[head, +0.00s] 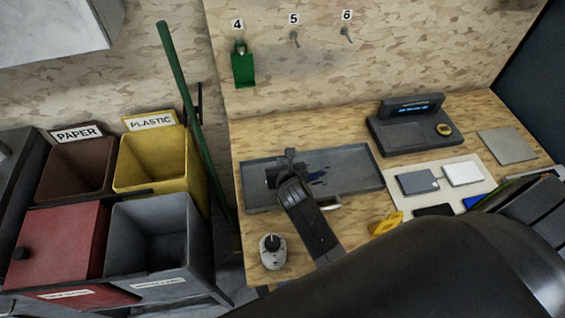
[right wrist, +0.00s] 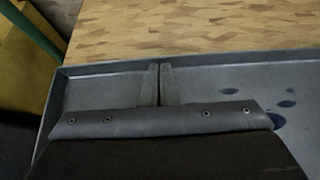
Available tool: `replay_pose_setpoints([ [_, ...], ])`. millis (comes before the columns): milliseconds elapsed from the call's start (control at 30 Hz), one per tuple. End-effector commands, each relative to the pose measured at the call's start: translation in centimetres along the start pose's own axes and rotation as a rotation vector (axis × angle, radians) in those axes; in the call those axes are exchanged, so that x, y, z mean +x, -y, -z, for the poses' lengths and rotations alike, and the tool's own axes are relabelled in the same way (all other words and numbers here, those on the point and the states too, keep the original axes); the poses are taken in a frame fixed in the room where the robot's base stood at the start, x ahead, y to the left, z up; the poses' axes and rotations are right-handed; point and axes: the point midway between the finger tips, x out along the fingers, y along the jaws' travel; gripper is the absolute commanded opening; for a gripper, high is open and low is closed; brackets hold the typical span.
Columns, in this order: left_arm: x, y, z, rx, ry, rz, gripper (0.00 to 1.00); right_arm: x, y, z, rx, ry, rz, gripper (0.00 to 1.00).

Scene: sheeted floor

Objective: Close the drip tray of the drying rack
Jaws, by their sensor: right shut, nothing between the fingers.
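The grey drip tray (head: 345,173) lies on the wooden bench, a shallow rectangle with a low rim and dark wet-looking spots on its floor. A pale handle (head: 327,204) shows at its front edge. My right gripper (head: 289,153) is over the left half of the tray, shut and empty. In the right wrist view the two fingers (right wrist: 158,85) are side by side above the tray floor (right wrist: 220,85), near its back rim; I cannot tell whether they touch it. My right arm hides part of the tray's front edge. No upright rack shows. My left gripper is not in view.
A grey knobbed device (head: 272,252) and a yellow object (head: 386,224) stand in front of the tray. A dark console (head: 410,125) stands behind right. Flat cards lie on a pale mat (head: 453,166). Sorting bins (head: 152,235) and a green pole (head: 181,85) are left.

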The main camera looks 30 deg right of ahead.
Motion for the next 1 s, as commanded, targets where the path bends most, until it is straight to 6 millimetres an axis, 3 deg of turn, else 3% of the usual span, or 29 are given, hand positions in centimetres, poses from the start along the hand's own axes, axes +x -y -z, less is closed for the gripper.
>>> replay_pose_setpoints([
  [267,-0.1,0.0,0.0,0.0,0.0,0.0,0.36,1.9,0.0,-1.3,-0.004,0.003,0.0,0.0],
  [700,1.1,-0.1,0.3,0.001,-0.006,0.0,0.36,11.4,0.1,-6.4,-0.002,0.003,0.001,0.0],
  [1000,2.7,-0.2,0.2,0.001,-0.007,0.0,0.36,15.6,0.1,-8.8,0.0,0.001,0.001,0.0],
])
